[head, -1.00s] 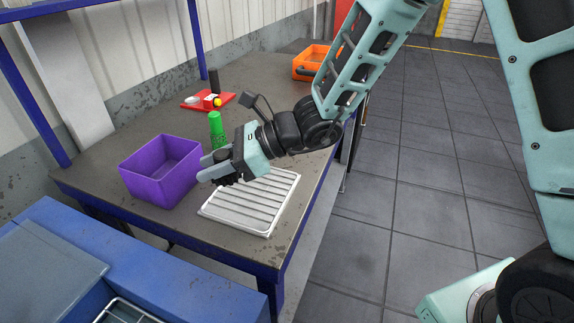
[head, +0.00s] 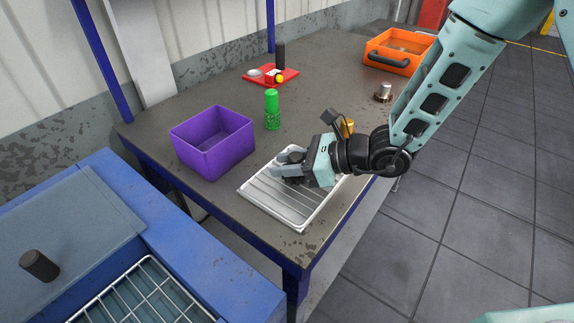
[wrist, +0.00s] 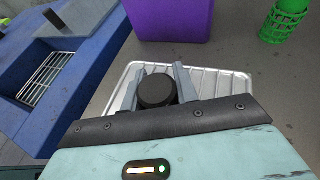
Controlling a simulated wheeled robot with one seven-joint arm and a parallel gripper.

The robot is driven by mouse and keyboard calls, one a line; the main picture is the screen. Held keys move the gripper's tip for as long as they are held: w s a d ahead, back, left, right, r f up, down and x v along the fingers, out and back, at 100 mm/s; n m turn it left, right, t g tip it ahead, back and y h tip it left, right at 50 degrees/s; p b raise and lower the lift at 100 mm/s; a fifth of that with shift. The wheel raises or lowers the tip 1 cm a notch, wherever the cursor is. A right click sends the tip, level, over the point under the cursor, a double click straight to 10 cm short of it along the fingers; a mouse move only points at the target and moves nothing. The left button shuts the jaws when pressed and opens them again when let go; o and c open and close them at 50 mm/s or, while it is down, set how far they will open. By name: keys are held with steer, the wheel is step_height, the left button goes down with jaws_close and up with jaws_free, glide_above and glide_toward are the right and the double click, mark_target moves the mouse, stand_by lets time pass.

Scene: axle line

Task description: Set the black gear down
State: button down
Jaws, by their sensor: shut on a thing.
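The black gear (wrist: 157,91) shows as a dark round disc between the fingers of my gripper (wrist: 158,84) in the wrist view. My gripper is shut on it. In the head view my gripper (head: 281,165) is over the far half of the ribbed, light metal tray (head: 268,206), and the gear is mostly hidden by the fingers. The tray shows behind the gear in the wrist view (wrist: 226,82). I cannot tell whether the gear touches the tray.
A purple bin (head: 212,150) stands left of the tray, with a green cup-like part (head: 272,108) behind. A red plate (head: 289,76) with small parts and an orange box (head: 392,58) are farther back. A blue machine (head: 235,287) fills the lower left.

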steer(key=shift+f, duration=0.5)
steer(key=shift+f, duration=0.2)
steer(key=c, duration=1.1)
jaws_free()
steer(key=shift+r, duration=0.1)
